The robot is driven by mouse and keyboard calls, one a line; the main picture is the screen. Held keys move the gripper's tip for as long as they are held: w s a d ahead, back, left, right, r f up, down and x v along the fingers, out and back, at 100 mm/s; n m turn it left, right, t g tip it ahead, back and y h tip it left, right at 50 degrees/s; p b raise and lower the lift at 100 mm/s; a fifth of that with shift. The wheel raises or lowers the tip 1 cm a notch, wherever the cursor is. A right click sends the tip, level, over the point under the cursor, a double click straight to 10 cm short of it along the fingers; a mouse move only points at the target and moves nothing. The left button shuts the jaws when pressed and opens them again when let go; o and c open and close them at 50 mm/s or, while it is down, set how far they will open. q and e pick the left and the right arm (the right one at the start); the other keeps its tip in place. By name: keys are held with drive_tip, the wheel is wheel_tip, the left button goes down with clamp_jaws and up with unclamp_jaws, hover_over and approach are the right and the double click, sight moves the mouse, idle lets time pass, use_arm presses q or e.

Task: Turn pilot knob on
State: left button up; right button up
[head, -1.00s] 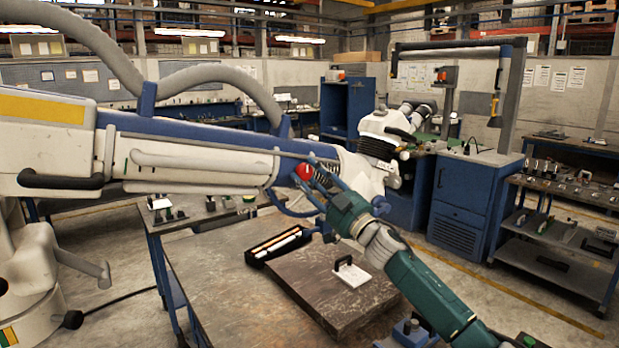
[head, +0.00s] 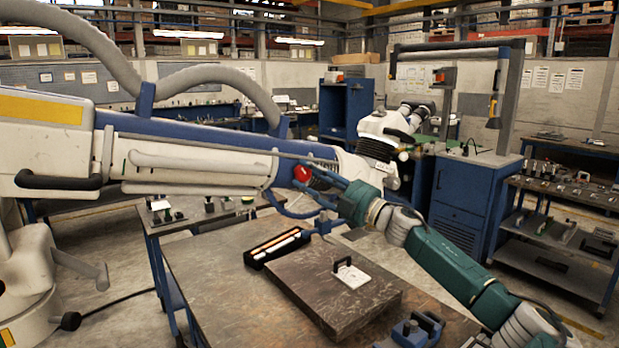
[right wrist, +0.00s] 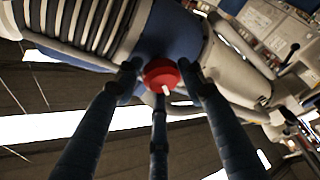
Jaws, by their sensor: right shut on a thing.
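The red pilot knob (head: 302,173) sits on the side of the blue and white microscope arm (head: 215,150). It also shows in the right wrist view (right wrist: 161,74), a round red knob with a small pale mark near its lower edge. My right gripper (head: 315,180) reaches it from the right, its dark blue fingers around the knob. In the right wrist view the fingers (right wrist: 161,85) close in from left, right and below, shut on the knob. The contact points are partly hidden in the head view. My left gripper is not in view.
Below the arm is a table (head: 215,285) with a dark slab (head: 330,310), a white plate with a handle (head: 352,273) and a black tray with light rods (head: 277,247). Microscope eyepieces (head: 410,112) stand behind my gripper. A blue cabinet (head: 465,205) and shelves are at the right.

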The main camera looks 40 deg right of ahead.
drive_tip(key=n+g, duration=0.1)
drive_tip(key=n, duration=0.2)
drive_tip(key=shift+a+n+y+p, duration=0.1)
drive_tip(key=shift+n+y+p, duration=0.2)
drive_tip(key=shift+y+p, duration=0.1)
drive_tip(key=n+g+p, duration=0.1)
drive_tip(key=n, duration=0.2)
drive_tip(key=shift+r, duration=0.1)
drive_tip(key=n+g+p, duration=0.1)
drive_tip(key=n+p, duration=0.1)
drive_tip(key=shift+n+g, duration=0.3)
drive_tip(key=shift+n, duration=0.1)
drive_tip(key=shift+a+n+p, duration=0.1)
drive_tip(key=shift+n+p, duration=0.55)
drive_tip(key=shift+n, duration=0.05)
drive_tip(key=shift+f, duration=0.25)
drive_tip(key=o, duration=1)
drive_tip(key=shift+o, duration=0.2)
drive_tip(key=shift+r, duration=0.35)
